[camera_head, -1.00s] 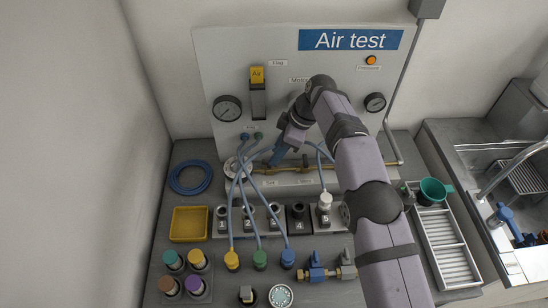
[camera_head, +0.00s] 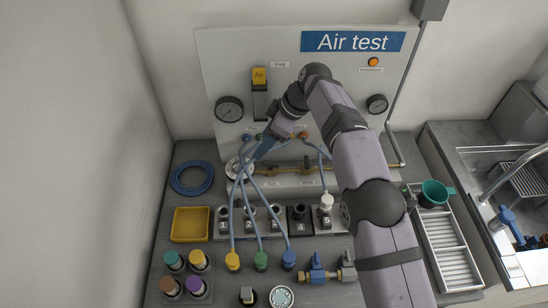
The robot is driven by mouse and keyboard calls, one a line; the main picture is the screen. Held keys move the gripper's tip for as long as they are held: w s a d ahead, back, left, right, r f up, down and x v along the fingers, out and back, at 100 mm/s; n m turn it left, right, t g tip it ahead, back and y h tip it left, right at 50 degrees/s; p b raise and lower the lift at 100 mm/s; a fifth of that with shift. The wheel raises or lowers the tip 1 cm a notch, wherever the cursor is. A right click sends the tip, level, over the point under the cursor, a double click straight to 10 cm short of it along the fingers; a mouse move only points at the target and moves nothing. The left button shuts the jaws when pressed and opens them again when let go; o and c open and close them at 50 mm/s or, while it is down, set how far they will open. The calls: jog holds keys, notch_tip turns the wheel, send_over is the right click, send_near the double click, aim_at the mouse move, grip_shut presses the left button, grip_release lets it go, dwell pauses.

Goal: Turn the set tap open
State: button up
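The brass pipe (camera_head: 298,168) runs low across the Air test panel (camera_head: 350,90). The small label below its left part (camera_head: 270,184) seems to read "Set", and the label to its right (camera_head: 305,183) seems to read "Vent". The set tap's handle is too small and too covered by my gripper and the hoses to tell its position. My gripper (camera_head: 262,150) reaches down and left in front of the panel, just above the pipe's left end, close to a round white part (camera_head: 238,168). I cannot tell whether its blue fingers are open or touch anything.
Gauges (camera_head: 229,109) and a yellow Air switch (camera_head: 259,76) are higher up. A yellow tray (camera_head: 190,224) and blue coil (camera_head: 191,177) lie left.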

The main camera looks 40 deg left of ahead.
aim_at(271, 163)
jog(key=s+a+r+m+y+p, duration=0.1)
jog(key=s+a+r+m+y, duration=0.15)
jog(key=s+a, duration=0.45)
jog(key=s+a+f+m+t+y+b, duration=0.25)
jog(key=a+f+m+t, duration=0.2)
jog(key=a+m, duration=0.25)
jog(key=d+m+t, duration=0.2)
jog(key=d+f+m+t+b, duration=0.1)
jog(key=d+m+t, duration=0.1)
jog(key=d+t, duration=0.1)
jog(key=w+d+f+m+t, duration=0.1)
jog(key=d+m+t, duration=0.2)
jog(key=shift+f+y, duration=0.1)
jog(key=shift+y, duration=0.2)
jog(key=w+d+f+t+h+p, duration=0.2)
jog(key=d+h+p, duration=0.1)
jog(key=d, duration=0.9)
jog(key=shift+m+g, duration=0.25)
jog(key=shift+p+x, duration=1.35)
jog(key=shift+x, duration=2.55)
jog(key=shift+s+f, duration=0.1)
jog(key=shift+f, duration=0.05)
